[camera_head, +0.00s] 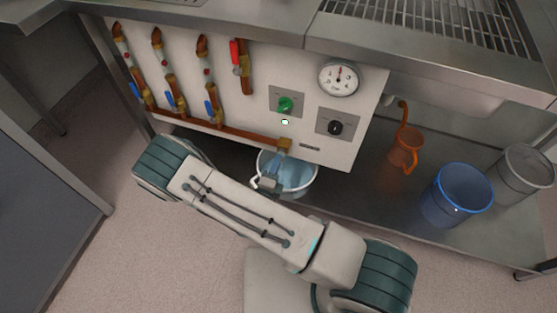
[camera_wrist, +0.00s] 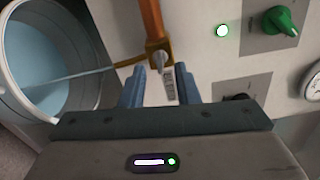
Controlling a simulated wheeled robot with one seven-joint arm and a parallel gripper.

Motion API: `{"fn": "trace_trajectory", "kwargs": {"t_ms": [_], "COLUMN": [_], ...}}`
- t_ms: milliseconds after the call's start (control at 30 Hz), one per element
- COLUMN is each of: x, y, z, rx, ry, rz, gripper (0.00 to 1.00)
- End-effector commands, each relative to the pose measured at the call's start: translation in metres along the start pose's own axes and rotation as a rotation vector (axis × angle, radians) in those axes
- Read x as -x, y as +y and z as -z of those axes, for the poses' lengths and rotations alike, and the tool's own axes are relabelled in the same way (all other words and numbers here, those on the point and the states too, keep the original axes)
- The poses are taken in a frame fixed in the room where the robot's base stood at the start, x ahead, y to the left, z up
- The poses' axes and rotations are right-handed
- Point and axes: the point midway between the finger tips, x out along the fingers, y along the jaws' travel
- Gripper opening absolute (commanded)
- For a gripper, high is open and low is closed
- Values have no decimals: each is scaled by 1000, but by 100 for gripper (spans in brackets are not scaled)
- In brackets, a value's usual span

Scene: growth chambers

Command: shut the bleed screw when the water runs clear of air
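The brass end fitting (camera_head: 284,144) closes the right end of the copper pipe. It shows in the wrist view (camera_wrist: 158,49), with a pale tagged piece (camera_wrist: 168,86) below it that looks like the bleed screw. My gripper (camera_wrist: 160,70) is open, with one blue-grey finger on each side of that piece; I cannot tell whether either touches. A thin pale stream (camera_wrist: 82,75) runs from the fitting into a white bucket (camera_wrist: 86,62) holding light-blue water. I cannot tell if the stream carries air. The bucket (camera_head: 312,187) is partly behind my arm in the head view.
The panel has a gauge (camera_head: 339,78), a green knob (camera_head: 285,104), a lit green lamp (camera_head: 285,122), a black knob (camera_head: 335,127) and a red-handled valve (camera_head: 236,54). An orange jug (camera_head: 405,150), blue bucket (camera_head: 457,194) and grey bin (camera_head: 522,175) stand right.

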Motion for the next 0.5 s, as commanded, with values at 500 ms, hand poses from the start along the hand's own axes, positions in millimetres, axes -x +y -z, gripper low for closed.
{"fn": "trace_trajectory", "kwargs": {"t_ms": [500], "x": [-27], "y": [0], "z": [0], "rx": [0], "ry": [-1], "rz": [0], "gripper": [28]}}
